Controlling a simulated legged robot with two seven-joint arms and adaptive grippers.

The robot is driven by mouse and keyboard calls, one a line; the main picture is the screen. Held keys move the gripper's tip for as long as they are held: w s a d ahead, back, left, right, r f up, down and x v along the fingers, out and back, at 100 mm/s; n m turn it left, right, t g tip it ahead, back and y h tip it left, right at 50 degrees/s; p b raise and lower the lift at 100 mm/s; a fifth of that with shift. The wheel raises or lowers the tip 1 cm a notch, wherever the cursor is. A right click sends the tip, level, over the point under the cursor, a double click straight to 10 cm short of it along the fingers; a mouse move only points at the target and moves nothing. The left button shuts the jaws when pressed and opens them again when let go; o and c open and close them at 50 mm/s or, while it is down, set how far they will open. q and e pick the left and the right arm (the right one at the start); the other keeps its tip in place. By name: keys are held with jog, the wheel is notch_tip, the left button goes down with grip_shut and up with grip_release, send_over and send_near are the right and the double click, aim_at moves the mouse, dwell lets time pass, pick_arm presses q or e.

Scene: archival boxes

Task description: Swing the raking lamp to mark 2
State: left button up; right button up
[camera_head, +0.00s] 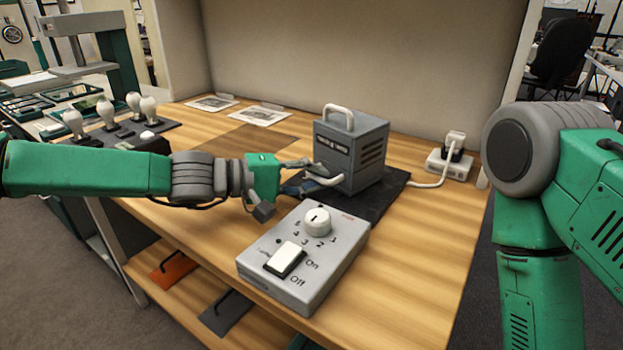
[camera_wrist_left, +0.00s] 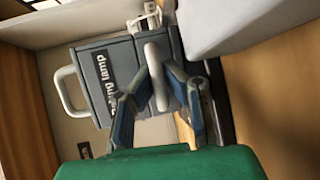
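The raking lamp (camera_head: 350,152) is a grey box with a white carrying handle on top, standing on a dark mat on the bench. In the left wrist view its label, partly hidden, ends in "lamp", and the box (camera_wrist_left: 97,75) appears turned sideways. A pale curved lever (camera_head: 325,178) sticks out from its front. My left gripper (camera_head: 308,176) is at this front, its fingers spread. In the left wrist view the lever (camera_wrist_left: 155,77) lies between the two fingers; contact is not clear. No mark 2 is readable on the lamp. My right gripper is out of view.
A grey control box (camera_head: 305,262) with a numbered knob and an On/Off switch stands in front of the lamp. Several bulbs (camera_head: 133,103) on a dark base stand at left. A socket block (camera_head: 449,163) with a cable is at right. The front right bench is clear.

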pick_arm(q)
jog(key=shift+o, duration=0.5)
jog(key=shift+a+f, duration=0.1)
jog(key=shift+s+a, duration=0.1)
jog(key=shift+a, duration=0.1)
jog(key=v, duration=1.1)
jog(key=shift+a, duration=0.35)
